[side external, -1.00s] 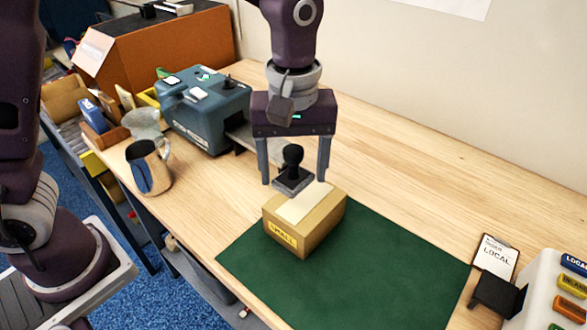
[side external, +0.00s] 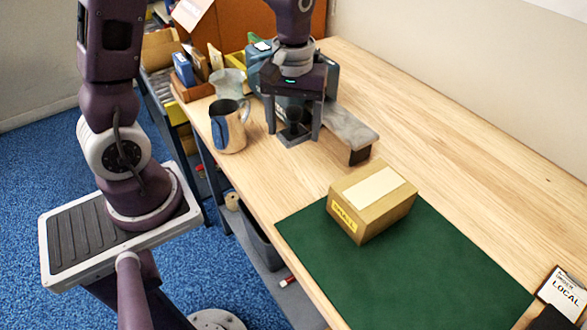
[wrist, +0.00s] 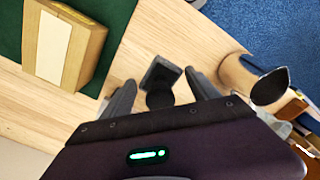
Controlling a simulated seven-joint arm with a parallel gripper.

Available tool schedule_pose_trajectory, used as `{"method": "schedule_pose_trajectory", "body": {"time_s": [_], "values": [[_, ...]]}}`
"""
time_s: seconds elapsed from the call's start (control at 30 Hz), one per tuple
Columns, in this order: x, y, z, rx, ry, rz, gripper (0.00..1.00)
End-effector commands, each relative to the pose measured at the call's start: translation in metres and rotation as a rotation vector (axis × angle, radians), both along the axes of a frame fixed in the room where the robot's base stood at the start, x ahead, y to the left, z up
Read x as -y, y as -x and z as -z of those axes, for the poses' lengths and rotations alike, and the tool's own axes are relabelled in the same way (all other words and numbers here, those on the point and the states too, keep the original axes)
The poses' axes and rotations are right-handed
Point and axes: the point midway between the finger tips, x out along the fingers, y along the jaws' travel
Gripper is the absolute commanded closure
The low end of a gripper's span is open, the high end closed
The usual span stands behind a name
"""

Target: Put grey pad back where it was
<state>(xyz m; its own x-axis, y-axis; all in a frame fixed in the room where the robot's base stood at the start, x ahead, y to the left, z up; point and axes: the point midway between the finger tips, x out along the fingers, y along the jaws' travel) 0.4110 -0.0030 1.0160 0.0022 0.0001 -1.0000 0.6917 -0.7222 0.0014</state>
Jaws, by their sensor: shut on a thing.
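The grey pad (side external: 295,138) is a dark square block with a black round knob on top. It hangs upright between the fingers of my gripper (side external: 294,134), low over the wooden bench in front of the teal machine. I cannot tell whether its base touches the bench. In the wrist view the pad (wrist: 163,72) shows between the fingertips of my gripper (wrist: 160,78), with its knob towards the palm. My gripper is shut on it. A cardboard box (side external: 372,202) with a yellow label and a pale top strip sits on the green mat (side external: 430,275).
A grey-topped ledge (side external: 350,125) stands just right of my gripper, and the teal machine (side external: 327,80) is behind it. A metal jug (side external: 228,127) stands close on the left. A card marked LOCAL (side external: 565,292) lies at right.

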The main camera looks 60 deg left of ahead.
Motion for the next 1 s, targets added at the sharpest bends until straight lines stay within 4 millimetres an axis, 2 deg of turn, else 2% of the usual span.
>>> {"method": "schedule_pose_trajectory", "body": {"time_s": [0.1,0.43,0.53,0.83,0.87,0.93,0.97,1.0], "values": [[-0.003,0.004,0.029,-0.010,0.001,0.001,0.63],[-0.002,0.003,0.091,-0.007,0.001,0.000,0.63],[-0.002,0.002,0.097,-0.002,0.001,0.000,0.63],[-0.002,0.002,0.100,-0.002,0.001,0.001,0.63],[-0.002,0.002,0.100,-0.002,0.001,0.001,0.27],[-0.002,0.002,0.099,-0.002,0.001,0.001,0.13],[-0.002,0.002,0.099,-0.002,0.001,0.001,0.09],[-0.002,0.002,0.099,-0.002,0.001,0.001,0.09]]}}
